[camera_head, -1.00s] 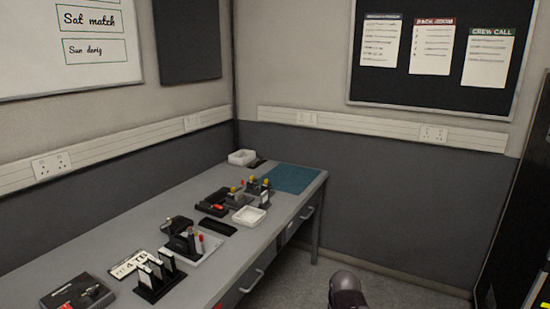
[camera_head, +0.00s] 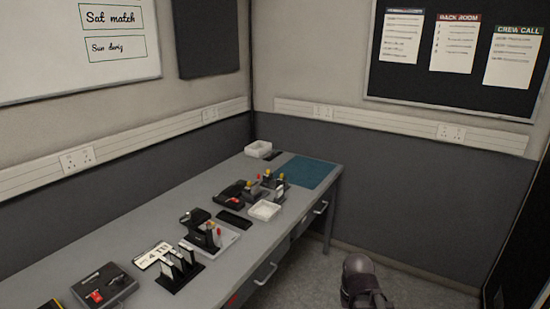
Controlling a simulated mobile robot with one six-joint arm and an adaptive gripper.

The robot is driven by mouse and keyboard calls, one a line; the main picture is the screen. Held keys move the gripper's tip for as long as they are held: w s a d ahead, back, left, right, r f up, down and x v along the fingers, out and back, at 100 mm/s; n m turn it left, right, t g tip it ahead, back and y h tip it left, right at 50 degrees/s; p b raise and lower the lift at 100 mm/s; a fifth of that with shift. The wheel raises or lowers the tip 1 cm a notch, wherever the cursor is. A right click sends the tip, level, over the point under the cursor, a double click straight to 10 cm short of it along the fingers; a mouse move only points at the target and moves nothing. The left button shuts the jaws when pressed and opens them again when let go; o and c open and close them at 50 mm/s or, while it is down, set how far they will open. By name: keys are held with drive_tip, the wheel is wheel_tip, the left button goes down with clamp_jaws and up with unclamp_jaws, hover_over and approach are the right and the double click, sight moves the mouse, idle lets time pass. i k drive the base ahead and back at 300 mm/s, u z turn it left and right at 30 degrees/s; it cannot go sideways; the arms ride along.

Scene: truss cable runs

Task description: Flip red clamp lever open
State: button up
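I cannot make out a red clamp lever for certain; several small red parts show. One red part (camera_head: 94,296) lies on a black box at the near left of the bench. Another (camera_head: 233,299) is at the bench's front edge, partly cut off by the picture's lower border. A red-tipped upright piece (camera_head: 217,232) stands by a black device mid-bench. A red part (camera_head: 234,201) sits on a black unit farther back. A dark rounded part of my arm (camera_head: 360,280) shows at the bottom, apart from the bench. No gripper fingers can be made out.
The grey bench (camera_head: 130,240) runs along the left wall with drawers in front.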

sight(218, 230)
drive_tip(key=k, duration=0.65)
drive_tip(key=z, duration=0.3)
drive_tip(key=i, duration=1.9)
drive_tip(key=u, duration=0.7)
